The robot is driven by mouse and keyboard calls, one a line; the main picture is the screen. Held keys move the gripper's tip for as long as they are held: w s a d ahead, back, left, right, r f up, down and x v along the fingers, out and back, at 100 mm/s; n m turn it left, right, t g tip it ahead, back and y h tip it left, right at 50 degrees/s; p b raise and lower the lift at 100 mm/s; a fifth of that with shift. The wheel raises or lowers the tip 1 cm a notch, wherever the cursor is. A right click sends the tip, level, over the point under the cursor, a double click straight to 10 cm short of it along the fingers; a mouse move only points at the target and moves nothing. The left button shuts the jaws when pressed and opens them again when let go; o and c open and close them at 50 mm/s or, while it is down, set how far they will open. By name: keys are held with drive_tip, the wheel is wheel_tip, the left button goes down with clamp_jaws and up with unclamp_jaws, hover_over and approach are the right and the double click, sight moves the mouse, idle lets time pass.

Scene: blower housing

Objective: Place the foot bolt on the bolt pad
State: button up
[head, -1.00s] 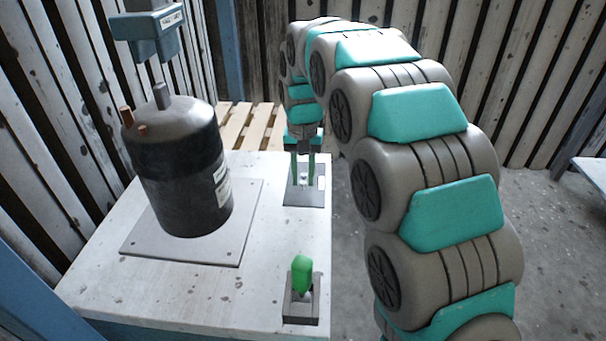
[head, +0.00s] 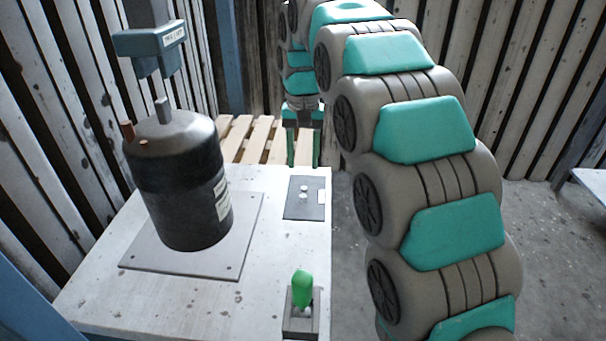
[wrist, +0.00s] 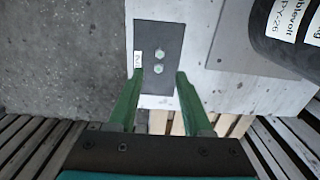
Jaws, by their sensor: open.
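The bolt pad (head: 292,206) is a flat dark grey plate with a small white label, near the right edge of the white bench top. It also shows in the wrist view (wrist: 172,36). Two small silver bolt-like pieces (wrist: 158,53) stand close together on the pad, also seen in the head view (head: 303,188). I cannot tell which of them is the foot bolt. My gripper (head: 303,163) has its green fingers apart and empty, above and beyond the pad's far end. In the wrist view my gripper (wrist: 160,75) points toward the pad, with nothing between its fingers.
A black tank (head: 180,185) stands on a square grey plate (head: 248,225) left of the pad. A green-handled item (head: 302,286) sits in a grey holder (head: 290,324) at the near right. Wooden pallet slats (head: 255,140) lie behind the bench. A teal box (head: 150,45) hangs above the tank.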

drive_tip(key=shift+r, duration=1.65)
drive_tip(key=shift+s, duration=0.1)
drive_tip(key=s+d+f, duration=0.3)
drive_tip(key=s+d, duration=0.9)
drive_tip(key=s, duration=0.4)
drive_tip(key=s+d+f, duration=0.2)
drive_tip(key=s+f, duration=0.1)
drive_tip(key=s, duration=0.4)
drive_tip(key=s+d+f+g, duration=0.1)
drive_tip(key=s+f, duration=0.3)
drive_tip(key=s, duration=0.3)
drive_tip(key=s+d+f, duration=0.2)
drive_tip(key=s+f, duration=0.1)
drive_tip(key=s, duration=0.4)
drive_tip(key=shift+s+d+f+g, duration=0.3)
drive_tip(key=shift+s+g, duration=0.1)
drive_tip(key=shift+r+p, duration=1.05)
